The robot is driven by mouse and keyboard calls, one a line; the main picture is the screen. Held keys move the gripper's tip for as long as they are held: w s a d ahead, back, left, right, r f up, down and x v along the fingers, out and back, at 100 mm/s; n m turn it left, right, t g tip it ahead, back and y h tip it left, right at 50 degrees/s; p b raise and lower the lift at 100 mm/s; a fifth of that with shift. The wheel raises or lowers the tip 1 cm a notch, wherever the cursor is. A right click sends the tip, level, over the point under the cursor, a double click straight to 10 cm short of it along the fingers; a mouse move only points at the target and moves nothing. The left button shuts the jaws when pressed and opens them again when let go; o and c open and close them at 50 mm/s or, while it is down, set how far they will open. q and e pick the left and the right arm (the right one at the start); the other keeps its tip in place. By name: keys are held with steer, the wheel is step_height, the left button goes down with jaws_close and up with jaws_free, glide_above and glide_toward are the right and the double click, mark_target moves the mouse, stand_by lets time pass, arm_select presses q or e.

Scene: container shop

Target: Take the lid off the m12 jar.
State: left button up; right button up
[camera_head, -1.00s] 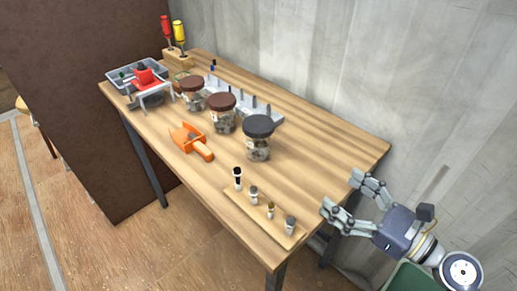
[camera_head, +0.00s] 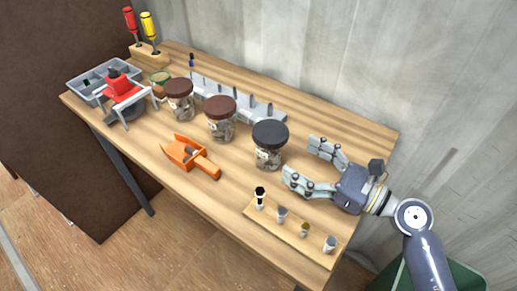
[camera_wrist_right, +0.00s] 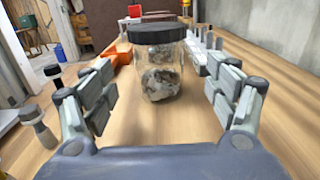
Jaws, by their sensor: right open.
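Three glass jars stand upright in a row on the wooden table. The nearest jar (camera_head: 268,158) has a dark grey lid (camera_head: 270,134); the other two, the middle jar (camera_head: 221,130) and the far jar (camera_head: 180,108), have brown lids. No m12 marking is readable. My right gripper (camera_head: 299,156) is open and empty, just right of the dark-lidded jar, its fingers pointing at it. In the right wrist view this jar (camera_wrist_right: 160,75) stands ahead between the spread fingers, its lid (camera_wrist_right: 157,33) on, apart from both. My left gripper is not in view.
An orange scoop (camera_head: 190,157) lies left of the jars. A wooden strip (camera_head: 292,233) with several small upright pieces is at the front. A grey rack (camera_head: 235,97) stands behind the jars. A red-and-white device (camera_head: 122,92) and a grey bin (camera_head: 88,88) are at the far left.

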mark_target(284, 149)
steer(key=p+x, duration=0.1)
steer(key=x, duration=0.2)
steer(key=shift+r, duration=0.2)
steer(key=shift+w+a, duration=0.15)
steer(key=shift+a, duration=0.15)
steer(key=p+x, duration=0.1)
steer(key=x, duration=0.4)
steer(key=shift+f+p, duration=0.15)
steer(key=shift+p, duration=0.2)
steer(key=shift+a+f, duration=0.1)
steer(key=shift+a, duration=0.05)
steer(key=c, duration=1.4)
